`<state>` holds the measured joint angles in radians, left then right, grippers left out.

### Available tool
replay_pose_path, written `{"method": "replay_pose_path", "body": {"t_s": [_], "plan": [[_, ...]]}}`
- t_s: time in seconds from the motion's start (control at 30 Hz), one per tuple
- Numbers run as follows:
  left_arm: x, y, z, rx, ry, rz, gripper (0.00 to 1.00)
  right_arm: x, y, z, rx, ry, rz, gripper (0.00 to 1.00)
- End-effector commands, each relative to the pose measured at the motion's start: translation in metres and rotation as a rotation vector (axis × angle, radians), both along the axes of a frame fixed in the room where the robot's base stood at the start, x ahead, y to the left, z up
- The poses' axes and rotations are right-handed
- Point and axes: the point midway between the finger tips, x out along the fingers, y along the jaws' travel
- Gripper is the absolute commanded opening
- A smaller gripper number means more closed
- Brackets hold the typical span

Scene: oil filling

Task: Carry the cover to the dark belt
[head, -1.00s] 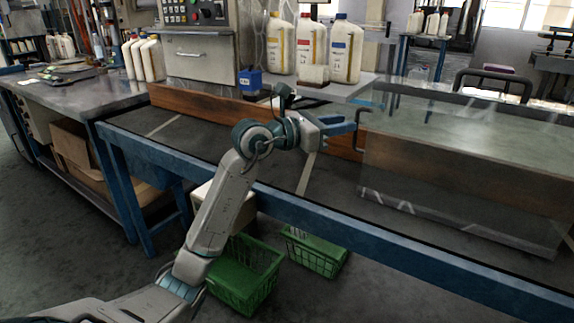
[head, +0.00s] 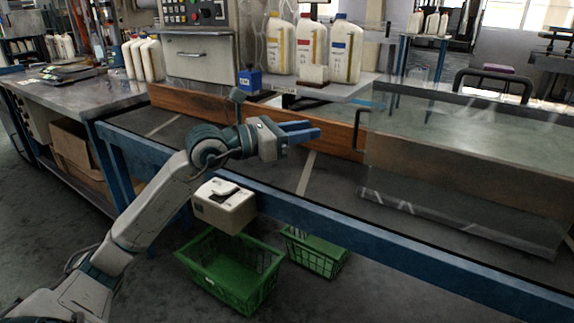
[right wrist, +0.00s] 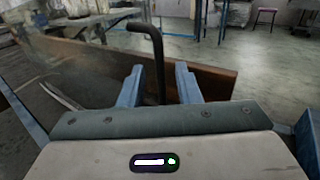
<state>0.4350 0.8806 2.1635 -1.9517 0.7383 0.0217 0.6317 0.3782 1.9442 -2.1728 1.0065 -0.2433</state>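The cover (head: 455,165) is a large clear box at the right of the head view, over the line behind the blue rail. A dark handle (head: 359,130) stands at its left end. The dark belt (head: 175,133) lies bare to its left. My left gripper (head: 318,132) hangs above the belt, left of the handle and apart from it, fingers apart and empty. In the right wrist view my right gripper (right wrist: 159,78) has its fingers apart, with a black bent handle (right wrist: 158,55) between them. Gaps show beside the bar; whether it touches is unclear.
A blue rail (head: 330,220) runs along the front and a wooden board (head: 200,103) along the back. Bottles (head: 312,48) and a blue box (head: 249,82) stand on the shelf behind. Below are green baskets (head: 235,270) and a white box (head: 224,207).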

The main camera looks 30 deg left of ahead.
Motion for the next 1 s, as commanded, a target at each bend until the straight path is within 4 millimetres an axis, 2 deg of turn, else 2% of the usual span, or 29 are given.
{"method": "replay_pose_path", "body": {"t_s": [0.7, 1.0], "plan": [[0.000, 0.000, 0.000, -0.001, -0.001, 0.000, 0.30, -0.077, -0.051, -0.001, -0.006, 0.002, -0.001, 0.30], [0.000, 0.000, 0.000, -0.001, -0.001, 0.000, 0.30, -0.094, -0.062, -0.001, -0.003, 0.001, 0.000, 0.30]]}}
